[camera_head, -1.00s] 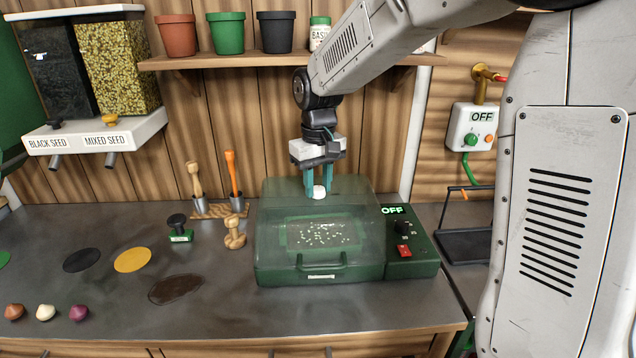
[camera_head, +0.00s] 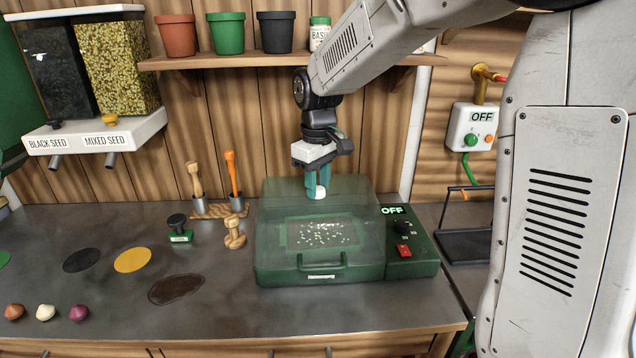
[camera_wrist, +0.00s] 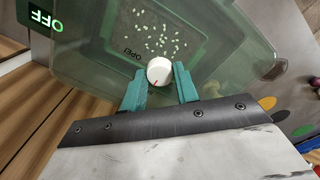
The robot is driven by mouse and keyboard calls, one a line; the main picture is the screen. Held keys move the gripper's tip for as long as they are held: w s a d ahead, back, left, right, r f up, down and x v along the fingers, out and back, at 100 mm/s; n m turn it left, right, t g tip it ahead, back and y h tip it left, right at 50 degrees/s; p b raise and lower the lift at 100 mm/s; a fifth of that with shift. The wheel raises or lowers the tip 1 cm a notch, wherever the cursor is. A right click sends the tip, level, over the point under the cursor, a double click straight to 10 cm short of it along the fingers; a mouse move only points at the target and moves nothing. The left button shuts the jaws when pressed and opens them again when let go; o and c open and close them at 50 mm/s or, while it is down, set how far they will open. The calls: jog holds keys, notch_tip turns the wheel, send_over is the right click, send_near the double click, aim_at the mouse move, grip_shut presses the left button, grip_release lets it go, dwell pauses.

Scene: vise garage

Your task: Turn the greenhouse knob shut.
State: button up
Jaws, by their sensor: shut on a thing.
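The greenhouse (camera_head: 277,262) is a green box with a clear lid on the bench, with pale seeds inside. Its white round knob (camera_head: 320,193) is on the top of the lid. My gripper (camera_head: 317,187) comes down from above with its teal fingers shut on the knob. A dark label (camera_wrist: 133,53), seemingly reading OPEN, is on the lid beside the knob.
A control panel (camera_head: 412,262) with a lit OFF sign, a dark dial and a red switch adjoins the greenhouse on the right. A shelf (camera_head: 240,60) with pots hangs above, behind my arm.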

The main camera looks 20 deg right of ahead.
jog(key=o, duration=1)
jog(key=shift+r, duration=0.1)
notch_tip(320, 180, up, 8)
jog(key=shift+f, duration=0.2)
